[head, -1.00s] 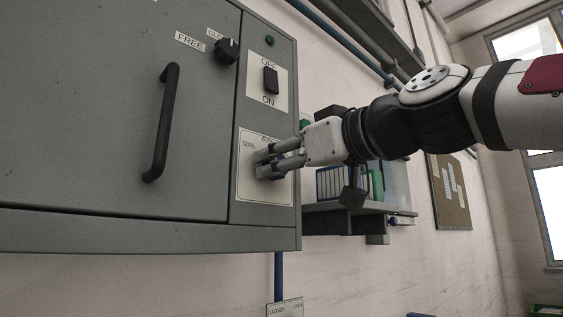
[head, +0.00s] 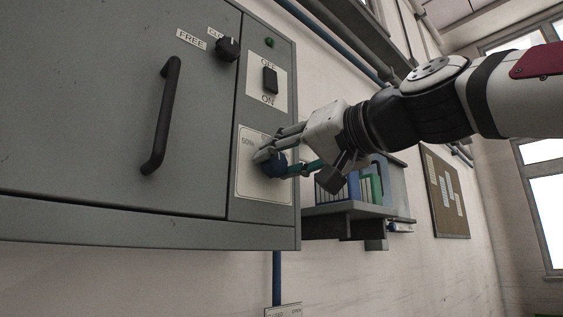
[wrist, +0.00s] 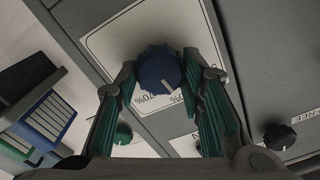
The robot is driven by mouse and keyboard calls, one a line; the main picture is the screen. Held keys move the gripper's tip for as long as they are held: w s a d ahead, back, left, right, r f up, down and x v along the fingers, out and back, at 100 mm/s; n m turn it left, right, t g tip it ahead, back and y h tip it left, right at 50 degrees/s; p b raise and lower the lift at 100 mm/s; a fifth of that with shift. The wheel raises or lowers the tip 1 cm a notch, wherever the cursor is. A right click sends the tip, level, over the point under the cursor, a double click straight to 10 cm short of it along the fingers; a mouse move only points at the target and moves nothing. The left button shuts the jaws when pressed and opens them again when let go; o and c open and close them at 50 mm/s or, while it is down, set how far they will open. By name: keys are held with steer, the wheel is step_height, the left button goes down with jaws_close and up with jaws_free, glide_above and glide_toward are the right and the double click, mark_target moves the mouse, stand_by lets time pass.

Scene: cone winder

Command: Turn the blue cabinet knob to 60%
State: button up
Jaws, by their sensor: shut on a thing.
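The blue knob (head: 278,166) sits on a white dial plate (head: 250,190) low on the right part of the grey cabinet front. In the wrist view the round knob (wrist: 157,70) has a white pointer line slanting to the lower right, toward printed percent marks that appear upside down. My gripper (head: 270,146) reaches in from the right in the head view. In the wrist view my gripper's green-padded fingers (wrist: 158,82) are on either side of the knob, shut on it. In the head view the fingers hide part of the knob and the dial's upper print.
Above the dial are an OFF/ON rocker switch (head: 270,80), a green lamp (head: 269,42) and a black knob (head: 228,48) near a FREE label. A long black handle (head: 163,115) stands out from the cabinet door. A shelf with binders (head: 357,188) is right of the cabinet.

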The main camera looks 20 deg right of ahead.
steer(key=shift+m, duration=0.7)
steer(key=o, duration=1.1)
steer(key=shift+o, duration=0.2)
steer(key=v, duration=1.2)
steer(key=shift+f, duration=0.1)
